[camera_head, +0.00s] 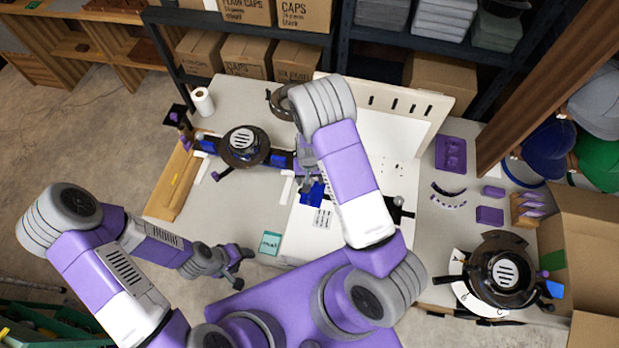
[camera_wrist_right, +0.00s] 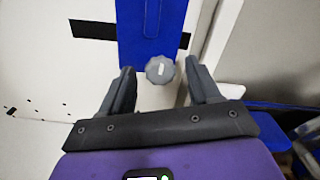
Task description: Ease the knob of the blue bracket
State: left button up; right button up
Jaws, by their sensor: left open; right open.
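The blue bracket (camera_wrist_right: 150,38) is an upright blue plate on a white board, seen in the right wrist view. A grey scalloped knob (camera_wrist_right: 160,70) with a pale mark sits at its lower end. My right gripper (camera_wrist_right: 160,66) is open, with one finger on each side of the knob and a visible gap on both sides. Whether the fingers are level with it in depth I cannot tell. In the head view, a blue part (camera_head: 312,194) shows below my right wrist; the knob cannot be made out there. My left gripper (camera_head: 240,268) is open and empty by the table's front edge.
Black dark-rimmed devices stand on the table at left (camera_head: 243,147) and right (camera_head: 503,270). A teal card (camera_head: 270,243) lies near the front edge. Purple trays (camera_head: 451,153) lie right of the white board. Shelves with cardboard boxes (camera_head: 247,57) close off the back.

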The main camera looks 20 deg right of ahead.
jog(key=shift+c, duration=0.4)
jog(key=c, duration=1)
jog(key=shift+n, duration=0.3)
jog(key=n+b, duration=0.1)
jog(key=n, duration=0.2)
jog(key=shift+n, duration=0.3)
jog(key=n+b, duration=0.1)
jog(key=n, duration=0.8)
jog(key=shift+b, duration=0.4)
jog(key=shift+n, duration=1.8)
